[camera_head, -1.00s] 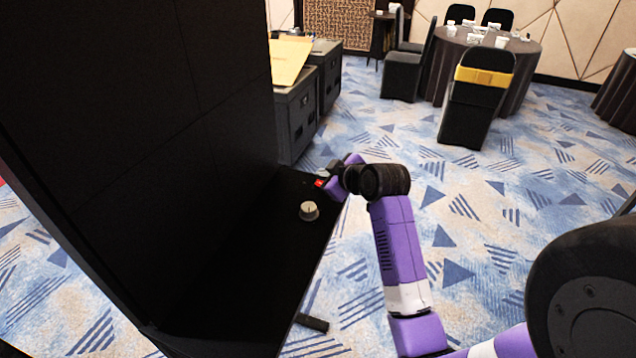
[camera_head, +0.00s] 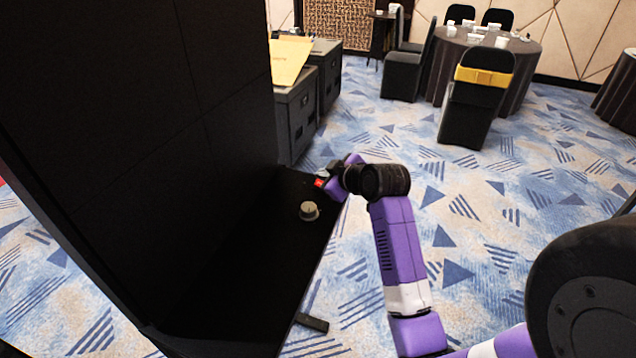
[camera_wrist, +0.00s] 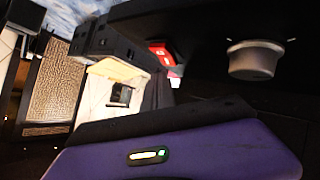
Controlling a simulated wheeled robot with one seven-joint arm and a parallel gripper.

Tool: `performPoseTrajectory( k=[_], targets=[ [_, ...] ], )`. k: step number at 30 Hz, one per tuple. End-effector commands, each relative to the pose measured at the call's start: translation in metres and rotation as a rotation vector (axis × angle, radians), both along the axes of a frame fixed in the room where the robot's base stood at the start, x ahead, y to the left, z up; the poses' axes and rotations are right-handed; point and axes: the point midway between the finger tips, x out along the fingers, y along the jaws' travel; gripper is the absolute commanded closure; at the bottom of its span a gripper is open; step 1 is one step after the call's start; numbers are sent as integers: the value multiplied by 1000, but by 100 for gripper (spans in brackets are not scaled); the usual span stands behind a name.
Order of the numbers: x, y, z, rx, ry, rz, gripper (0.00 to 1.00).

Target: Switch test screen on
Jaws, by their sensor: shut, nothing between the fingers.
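The video wall (camera_head: 110,130) fills the left of the head view, and its panels are black and unlit. A black ledge (camera_head: 245,270) runs along its foot. A small red switch (camera_head: 319,183) sits near the ledge's far end; in the wrist view it is a red rocker with light marks (camera_wrist: 160,53). A pale round knob (camera_head: 309,211) is nearer on the ledge and also shows in the wrist view (camera_wrist: 254,60). My gripper (camera_head: 327,174) is shut and empty, close beside the red switch. I cannot tell whether it touches the switch.
Dark cases (camera_head: 296,112) with a yellow folder (camera_head: 289,62) on top stand behind the ledge's far end. A round table (camera_head: 510,62) and covered chairs (camera_head: 475,108) stand further back. Patterned carpet to the right is open.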

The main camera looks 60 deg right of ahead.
Motion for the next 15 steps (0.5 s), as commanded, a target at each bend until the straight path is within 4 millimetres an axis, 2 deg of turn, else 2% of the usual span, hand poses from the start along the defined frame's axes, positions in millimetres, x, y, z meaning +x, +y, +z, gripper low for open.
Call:
performPoseTrajectory(
  k=[15],
  targets=[
    [3,1,-8,1,0,1,100]
  ],
)
